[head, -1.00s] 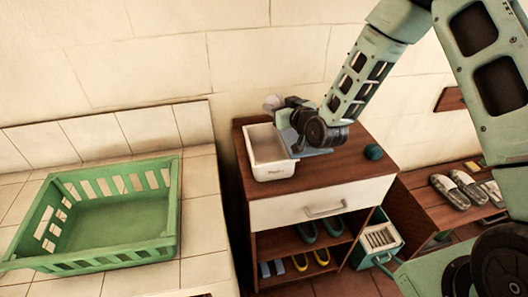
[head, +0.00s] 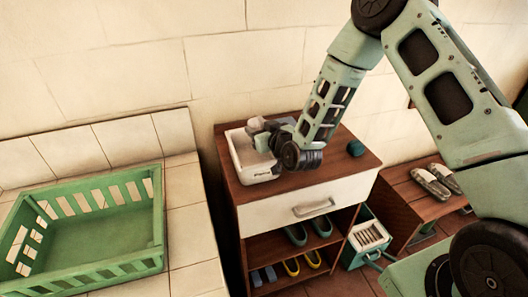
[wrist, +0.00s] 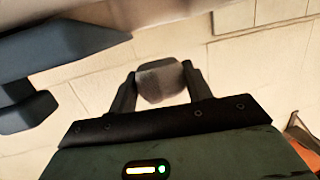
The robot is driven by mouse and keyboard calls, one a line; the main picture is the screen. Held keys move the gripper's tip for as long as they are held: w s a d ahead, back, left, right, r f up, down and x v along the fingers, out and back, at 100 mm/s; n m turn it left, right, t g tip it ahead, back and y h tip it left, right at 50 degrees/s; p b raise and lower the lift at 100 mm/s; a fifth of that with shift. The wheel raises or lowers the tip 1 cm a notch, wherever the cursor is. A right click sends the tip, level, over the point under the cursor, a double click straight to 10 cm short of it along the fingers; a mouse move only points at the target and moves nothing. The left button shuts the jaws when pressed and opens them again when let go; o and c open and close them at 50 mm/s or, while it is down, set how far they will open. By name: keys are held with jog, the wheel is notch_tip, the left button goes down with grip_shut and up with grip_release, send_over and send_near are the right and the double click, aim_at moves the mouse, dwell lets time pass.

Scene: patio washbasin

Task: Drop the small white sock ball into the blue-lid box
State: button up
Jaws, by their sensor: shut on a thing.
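The small white sock ball (head: 262,118) looks pale grey and is held in my gripper (head: 257,126). In the wrist view the ball (wrist: 160,82) sits between the two dark fingers of my gripper (wrist: 160,84), which are shut on it. The white box (head: 252,168) stands open on the left of the wooden cabinet top, with a dark label on its front. The ball appears above the box's back right part; its exact height is unclear. A blue-grey piece behind my wrist, probably the lid, is mostly hidden. A blue-grey shape (wrist: 65,48) crosses the wrist view's upper left; I cannot tell whether it is the lid.
A dark teal ball (head: 355,148) lies on the cabinet top (head: 325,172), right of my wrist. Shoes stand on the shelves below the drawer (head: 308,208). A green crate (head: 100,270) sits on the tiled counter at left. A low bench (head: 400,190) with slippers is at right.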

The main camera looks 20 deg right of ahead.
jog(key=o, duration=1)
jog(key=shift+o, duration=0.2)
jog(key=shift+s, duration=0.1)
jog(key=p+v, duration=0.7)
jog(key=v, duration=1)
jog(key=shift+r+p, duration=0.2)
jog(key=shift+p, duration=0.2)
